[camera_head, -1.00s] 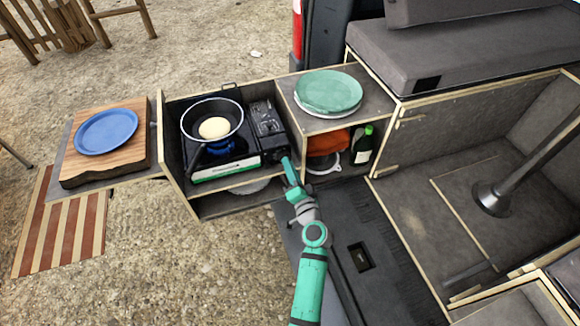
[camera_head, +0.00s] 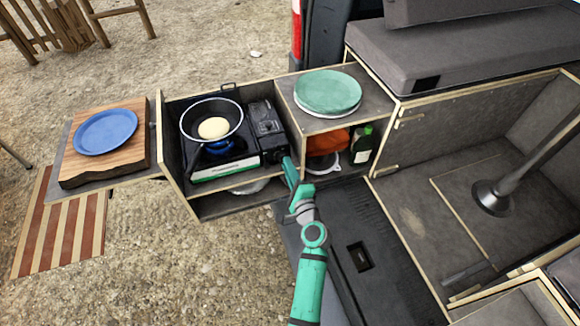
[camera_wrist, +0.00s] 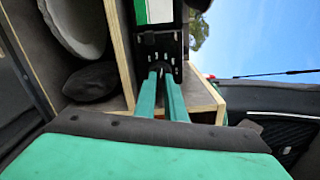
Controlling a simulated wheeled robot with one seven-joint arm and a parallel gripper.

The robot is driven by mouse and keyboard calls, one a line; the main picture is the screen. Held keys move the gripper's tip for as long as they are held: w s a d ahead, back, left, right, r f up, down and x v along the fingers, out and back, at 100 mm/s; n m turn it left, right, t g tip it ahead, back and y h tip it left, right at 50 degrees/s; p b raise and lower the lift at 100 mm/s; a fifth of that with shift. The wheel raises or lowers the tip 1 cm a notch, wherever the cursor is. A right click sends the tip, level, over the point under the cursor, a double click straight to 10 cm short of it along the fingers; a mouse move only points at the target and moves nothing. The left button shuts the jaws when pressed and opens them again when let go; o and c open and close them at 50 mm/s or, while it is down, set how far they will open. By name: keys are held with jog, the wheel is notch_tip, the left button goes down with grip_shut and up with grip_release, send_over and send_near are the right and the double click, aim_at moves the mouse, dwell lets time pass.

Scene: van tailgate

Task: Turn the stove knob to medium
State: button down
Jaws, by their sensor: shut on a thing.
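The camping stove (camera_head: 228,172) sits in the left compartment of the wooden pull-out box, its dark control panel (camera_head: 266,128) on the right side. My gripper (camera_head: 285,160) reaches the stove's front right corner, where the knob is. It is shut on the knob, which the fingertips largely hide, so its setting cannot be read. In the wrist view my two teal fingers (camera_wrist: 162,75) meet the dark front of the stove (camera_wrist: 160,45) below its green and white stripe. A black pan (camera_head: 211,121) with a round pale food (camera_head: 213,127) stands on the burner.
A green plate (camera_head: 328,91) lies on the box top to the right, with a bottle (camera_head: 361,145) and an orange item below. A blue plate (camera_head: 105,132) lies on a wooden board (camera_head: 132,166) at left. Wooden walls stand close beside my gripper.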

jog(key=shift+a+f+m, duration=0.1)
jog(key=shift+a+m, duration=0.45)
jog(key=shift+m, duration=0.25)
jog(key=c, duration=1.8)
grip_release()
jog(key=shift+d, duration=0.2)
jog(key=shift+d, duration=0.1)
jog(key=shift+s, duration=0.1)
jog(key=v, duration=1)
jog(key=shift+s, duration=0.35)
